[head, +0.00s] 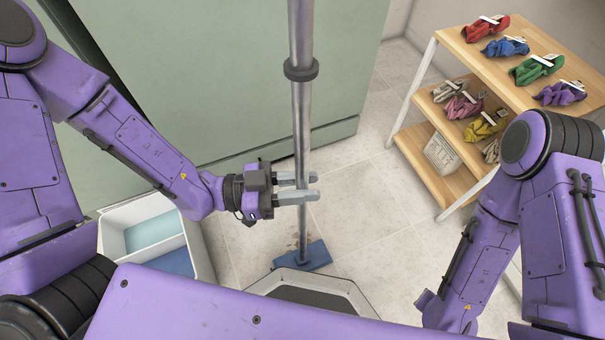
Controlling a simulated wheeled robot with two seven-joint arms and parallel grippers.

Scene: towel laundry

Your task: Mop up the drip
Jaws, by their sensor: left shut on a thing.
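A mop with a long grey metal pole (302,120) stands nearly upright in the middle of the head view. Its flat blue head (303,256) rests on the floor just in front of my base. My left gripper (307,187) is shut on the pole, low down, below a dark collar. A faint brownish drip stain (312,240) shows on the floor tiles beside the mop head; part of it may be hidden under the head. My right arm comes in from the right, but its gripper is not visible.
A white bin (160,248) with two compartments stands at the lower left. A pale green cabinet (220,70) fills the back. Floor between mop and rack is clear.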

